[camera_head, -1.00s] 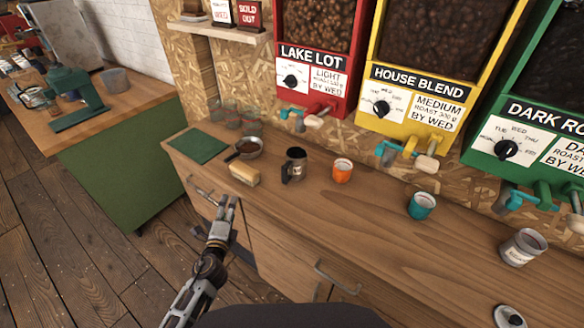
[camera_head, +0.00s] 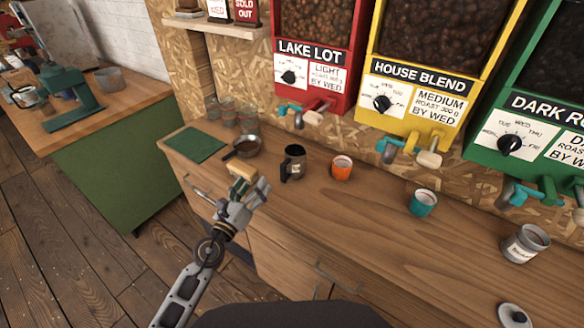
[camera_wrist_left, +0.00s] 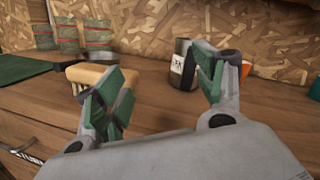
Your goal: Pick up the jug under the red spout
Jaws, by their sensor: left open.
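The jug (camera_head: 294,164) is a dark metal cup with a pale label and a handle on its left. It stands upright on the wooden counter below the red dispenser's spout. My left gripper (camera_head: 253,187) is open and empty over the counter's front edge, in front and to the left of the jug, not touching it. In the left wrist view the jug (camera_wrist_left: 183,62) stands beyond the open green-padded fingers, its right side partly hidden by the right finger. My right gripper is in neither view.
A brush with a pale wooden block (camera_head: 242,172) lies close beside my left gripper; it also shows behind the left finger (camera_wrist_left: 88,75). An orange cup (camera_head: 342,168) stands right of the jug. A small pan (camera_head: 246,147), glass jars (camera_head: 248,120) and a green mat (camera_head: 195,145) are to the left.

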